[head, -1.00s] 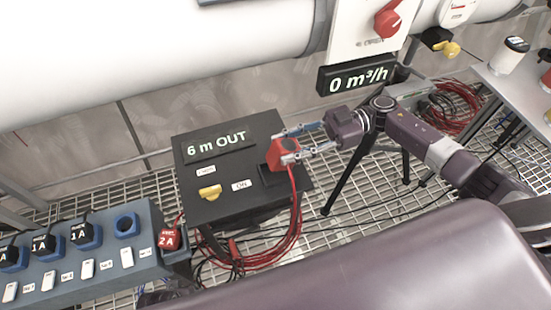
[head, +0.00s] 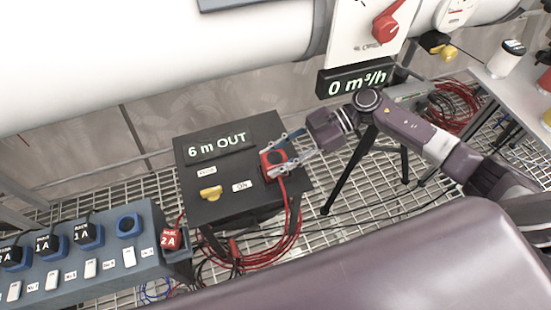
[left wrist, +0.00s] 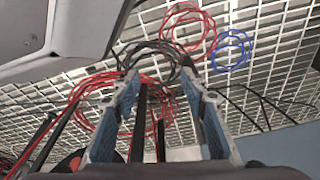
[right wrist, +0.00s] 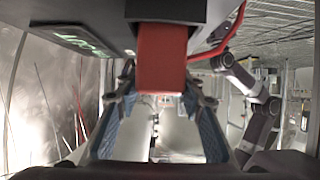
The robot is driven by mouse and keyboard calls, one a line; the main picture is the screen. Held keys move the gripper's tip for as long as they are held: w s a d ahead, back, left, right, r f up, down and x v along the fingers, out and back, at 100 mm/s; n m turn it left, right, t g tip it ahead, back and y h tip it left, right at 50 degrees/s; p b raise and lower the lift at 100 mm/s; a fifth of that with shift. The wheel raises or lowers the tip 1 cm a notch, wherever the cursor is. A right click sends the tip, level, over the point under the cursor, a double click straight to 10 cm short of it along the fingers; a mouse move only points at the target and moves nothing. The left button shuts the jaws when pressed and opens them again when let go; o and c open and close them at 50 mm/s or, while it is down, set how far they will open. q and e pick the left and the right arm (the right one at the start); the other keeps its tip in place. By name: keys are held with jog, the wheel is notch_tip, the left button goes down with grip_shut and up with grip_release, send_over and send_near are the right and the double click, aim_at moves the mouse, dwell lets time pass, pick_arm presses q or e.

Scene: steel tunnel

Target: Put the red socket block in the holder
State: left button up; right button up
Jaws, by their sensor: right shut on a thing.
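The red socket block (head: 268,166), with a dark round socket in its face and a red cable, is at the right part of the black "6 m OUT" box (head: 230,172). It is over the spot where the dark holder is, which the block now mostly covers. I cannot tell whether it is fully seated. My right gripper (head: 280,150) is shut on the block from the upper right. In the right wrist view the red block (right wrist: 162,60) shows between and beyond the fingers, against dark parts. My left gripper (left wrist: 158,110) is open and empty above the grating.
A yellow switch (head: 210,193) is on the box top beside an "ON" label. A blue-grey socket panel (head: 95,255) with several black plugs and a red 2 A plug (head: 170,238) is at lower left. Red cables (head: 265,250) hang below the box.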

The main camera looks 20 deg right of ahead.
jog(key=shift+f, duration=0.6)
jog(key=o, duration=1.3)
jog(key=shift+f, duration=0.1)
jog(key=shift+o, duration=0.2)
jog(key=shift+d+r, duration=0.15)
jog(key=shift+r, duration=0.05)
jog(key=v, duration=1.1)
jog(key=shift+d, duration=0.35)
jog(key=shift+r, duration=0.15)
